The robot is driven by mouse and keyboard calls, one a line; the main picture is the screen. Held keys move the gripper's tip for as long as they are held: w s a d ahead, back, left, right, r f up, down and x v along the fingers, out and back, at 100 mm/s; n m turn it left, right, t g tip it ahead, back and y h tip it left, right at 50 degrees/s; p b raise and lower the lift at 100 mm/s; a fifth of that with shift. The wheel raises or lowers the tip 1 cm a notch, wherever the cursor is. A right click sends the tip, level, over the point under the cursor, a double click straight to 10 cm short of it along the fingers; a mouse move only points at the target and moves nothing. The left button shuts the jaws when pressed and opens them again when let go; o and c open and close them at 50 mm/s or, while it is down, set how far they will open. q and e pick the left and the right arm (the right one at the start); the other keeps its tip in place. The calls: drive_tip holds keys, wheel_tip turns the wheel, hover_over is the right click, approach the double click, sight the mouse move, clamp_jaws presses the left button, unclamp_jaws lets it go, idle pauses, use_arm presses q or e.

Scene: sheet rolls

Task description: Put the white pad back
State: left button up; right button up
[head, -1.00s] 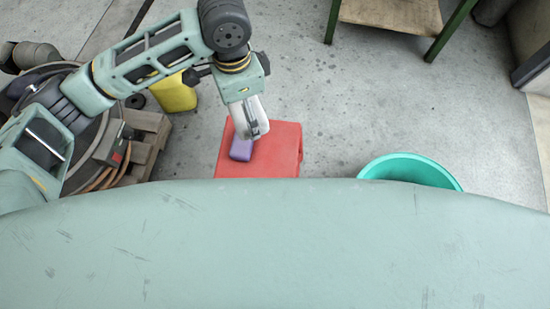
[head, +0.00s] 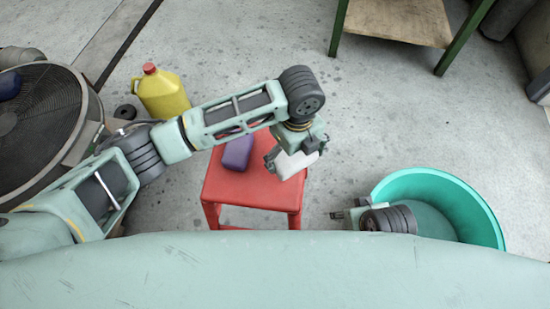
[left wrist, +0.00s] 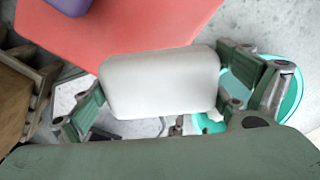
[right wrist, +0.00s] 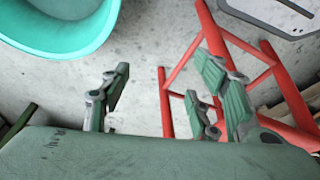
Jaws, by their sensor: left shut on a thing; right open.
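The white pad (head: 296,163) is held in my left gripper (head: 291,160), over the right side of the red stool (head: 252,190). In the left wrist view the white pad (left wrist: 160,84) lies between both fingers, with the red stool top (left wrist: 120,30) behind it. A purple block (head: 237,152) rests on the stool, left of the pad. My right gripper (head: 338,214) is at the lower right, right of the stool. In the right wrist view my right gripper (right wrist: 165,105) is open and empty, with the stool's red legs (right wrist: 270,85) beyond it.
A teal tub (head: 455,200) stands on the floor at the right. A yellow jug (head: 163,92) and a large round fan (head: 40,120) are at the left. A table with green legs (head: 400,22) is at the back. Floor between is clear.

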use_arm(q)
drive_tip(key=w+a+f, duration=0.2)
drive_tip(key=w+a+f+b, duration=0.1)
drive_tip(key=a, duration=0.1)
drive_tip(key=shift+w+a+f, duration=0.2)
drive_tip(key=shift+w+f, duration=0.15)
drive_tip(key=shift+f+b, duration=0.7)
drive_tip(key=shift+f, duration=1.2)
use_arm(e)
drive_tip(key=shift+v, duration=2.7)
use_arm(q)
drive_tip(key=shift+f, duration=0.15)
use_arm(e)
drive_tip(key=shift+d, duration=0.15)
use_arm(q)
drive_tip(key=o, duration=0.7)
wheel_tip(320, 180, up, 4)
drive_tip(key=shift+r+p, duration=0.2)
drive_tip(key=shift+p, duration=0.55)
drive_tip(key=shift+r+p, duration=1)
drive_tip(key=shift+r, duration=3)
use_arm(e)
drive_tip(key=x, duration=0.7)
drive_tip(key=shift+s+f, duration=0.15)
drive_tip(key=shift+f, duration=0.35)
